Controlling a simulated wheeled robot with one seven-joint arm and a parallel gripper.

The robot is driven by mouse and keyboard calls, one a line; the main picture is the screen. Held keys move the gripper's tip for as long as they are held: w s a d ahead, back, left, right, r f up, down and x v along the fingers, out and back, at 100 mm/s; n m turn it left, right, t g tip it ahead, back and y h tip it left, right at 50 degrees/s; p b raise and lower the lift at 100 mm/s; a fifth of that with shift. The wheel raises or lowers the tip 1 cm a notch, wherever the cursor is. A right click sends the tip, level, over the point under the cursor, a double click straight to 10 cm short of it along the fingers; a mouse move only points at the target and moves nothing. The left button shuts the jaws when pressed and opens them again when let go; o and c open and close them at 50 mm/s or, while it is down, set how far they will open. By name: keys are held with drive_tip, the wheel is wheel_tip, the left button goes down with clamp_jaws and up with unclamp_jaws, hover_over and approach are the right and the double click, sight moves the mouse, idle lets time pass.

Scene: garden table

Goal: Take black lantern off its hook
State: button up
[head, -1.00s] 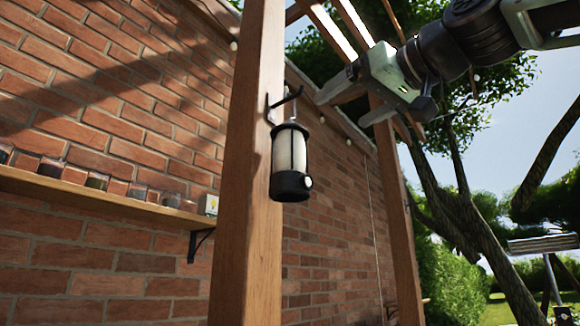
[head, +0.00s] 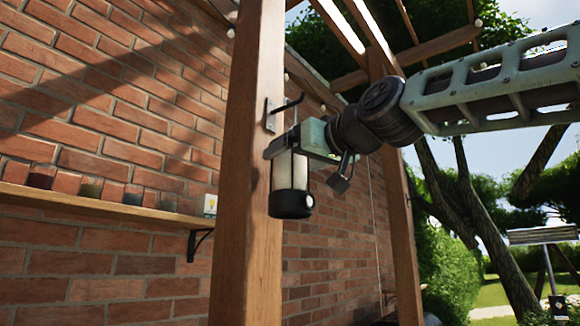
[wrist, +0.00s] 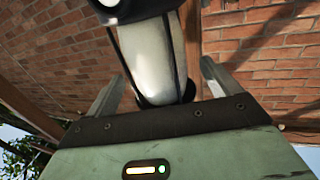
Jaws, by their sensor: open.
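The black lantern (head: 292,195) with a pale cylindrical body is upright beside the wooden post in the head view. The black hook (head: 287,106) sticks out from the post above it. My gripper (head: 284,145) is at the lantern's upper part, coming from the right. In the wrist view the lantern (wrist: 155,60) stands between my two open fingers, with a gap on each side. My gripper hides the lantern's top and handle in the head view, so I cannot tell if the handle is still on the hook.
The wooden post (head: 248,200) stands close left of the lantern. A brick wall (head: 110,100) is behind, with a shelf (head: 100,205) holding several small jars. A second post (head: 400,220) and a tree stand to the right. Below the lantern is clear.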

drive_tip(key=shift+x, duration=0.8)
drive_tip(key=shift+c, duration=0.3)
drive_tip(key=shift+r, duration=0.1)
drive_tip(key=c, duration=1.3)
